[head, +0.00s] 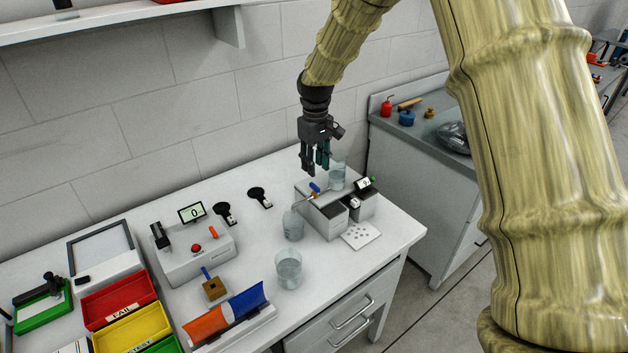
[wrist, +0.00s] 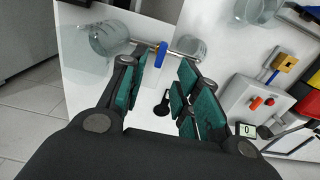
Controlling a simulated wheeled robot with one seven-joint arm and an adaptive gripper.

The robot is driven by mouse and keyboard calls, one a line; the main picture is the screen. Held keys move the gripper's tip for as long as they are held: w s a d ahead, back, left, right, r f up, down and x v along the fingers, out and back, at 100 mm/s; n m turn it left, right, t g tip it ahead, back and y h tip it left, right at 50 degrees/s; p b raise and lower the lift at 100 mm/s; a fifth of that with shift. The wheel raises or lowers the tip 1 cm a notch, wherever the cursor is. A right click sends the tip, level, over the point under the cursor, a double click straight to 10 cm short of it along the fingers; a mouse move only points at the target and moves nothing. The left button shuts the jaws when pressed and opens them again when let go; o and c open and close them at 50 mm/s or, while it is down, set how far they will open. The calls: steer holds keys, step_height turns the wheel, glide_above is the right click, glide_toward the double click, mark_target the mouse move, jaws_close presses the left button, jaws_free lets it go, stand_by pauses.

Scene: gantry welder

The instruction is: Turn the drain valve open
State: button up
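The drain valve has a blue lever handle (head: 315,187) on a thin horizontal pipe with a small brass-coloured body. The pipe runs from a clear glass vessel (head: 337,177) on a raised stand toward a glass container (head: 293,223) on the bench. In the wrist view the blue handle (wrist: 160,55) appears between the fingertips, near the left finger; contact cannot be told. My gripper (head: 315,172) points down just above the valve. Its teal-padded fingers (wrist: 164,72) are apart with nothing held between them. The glass vessel (wrist: 109,38) is at upper left in the wrist view.
A beaker (head: 289,268) stands in front. A grey box with a display (head: 193,250) and coloured bins (head: 120,300) are to the left. Bare bench lies behind the stand.

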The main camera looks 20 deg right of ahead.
mark_target(315, 186)
steer(key=shift+f+p, duration=1)
steer(key=shift+f, duration=2.55)
jaws_close()
